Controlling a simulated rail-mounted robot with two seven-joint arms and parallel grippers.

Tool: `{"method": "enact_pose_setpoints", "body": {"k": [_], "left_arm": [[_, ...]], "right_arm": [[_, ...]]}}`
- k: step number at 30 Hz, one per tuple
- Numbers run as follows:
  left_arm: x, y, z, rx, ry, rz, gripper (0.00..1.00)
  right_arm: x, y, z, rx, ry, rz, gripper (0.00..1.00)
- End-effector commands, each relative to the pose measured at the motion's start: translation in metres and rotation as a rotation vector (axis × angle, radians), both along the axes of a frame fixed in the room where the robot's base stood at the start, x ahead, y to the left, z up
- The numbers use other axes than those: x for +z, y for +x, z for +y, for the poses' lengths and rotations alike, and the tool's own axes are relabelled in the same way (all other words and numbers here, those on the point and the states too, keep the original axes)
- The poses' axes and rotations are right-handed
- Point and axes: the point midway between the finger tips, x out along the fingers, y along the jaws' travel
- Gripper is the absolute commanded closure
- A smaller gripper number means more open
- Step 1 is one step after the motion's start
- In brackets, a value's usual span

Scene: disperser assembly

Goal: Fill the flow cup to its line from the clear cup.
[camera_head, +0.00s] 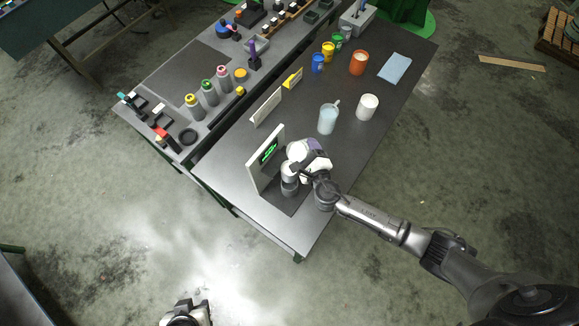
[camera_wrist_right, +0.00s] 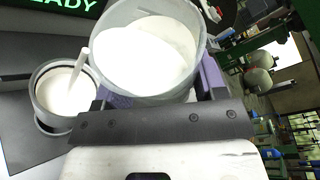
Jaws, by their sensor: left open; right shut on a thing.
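My right gripper (camera_head: 310,160) is shut on the clear cup (camera_head: 297,149), low over the near end of the table. In the right wrist view the clear cup (camera_wrist_right: 150,45) is tilted and holds white liquid, with purple pads at its sides. A thin pale stream (camera_wrist_right: 78,66) runs from its rim into the flow cup (camera_wrist_right: 40,110). The flow cup is a grey cup with white liquid inside; its line cannot be made out. In the head view the flow cup (camera_head: 289,186) stands beneath, partly hidden by my gripper. My left gripper (camera_head: 190,312) is open and empty, off the table.
A display panel (camera_head: 266,160) with green text stands just left of the flow cup. A pale blue jug (camera_head: 328,118), a white cup (camera_head: 367,107), paint pots (camera_head: 359,63) and a blue cloth (camera_head: 395,68) are farther back. The table's right front area is clear.

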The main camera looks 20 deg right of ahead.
Motion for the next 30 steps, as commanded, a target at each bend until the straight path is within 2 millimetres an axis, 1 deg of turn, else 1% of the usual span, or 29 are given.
{"method": "enact_pose_setpoints", "body": {"k": [16, 30], "left_arm": [[-0.005, 0.0002, -0.0042, 0.009, -0.015, 0.0, 0.57], [-0.0088, 0.0, -0.0016, 0.004, -0.005, 0.0, 0.57]], "right_arm": [[-0.001, 0.0007, -0.0001, 0.0, -0.028, -0.011, 0.68], [-0.0014, 0.0003, -0.0005, 0.0, -0.051, -0.02, 0.68]]}}
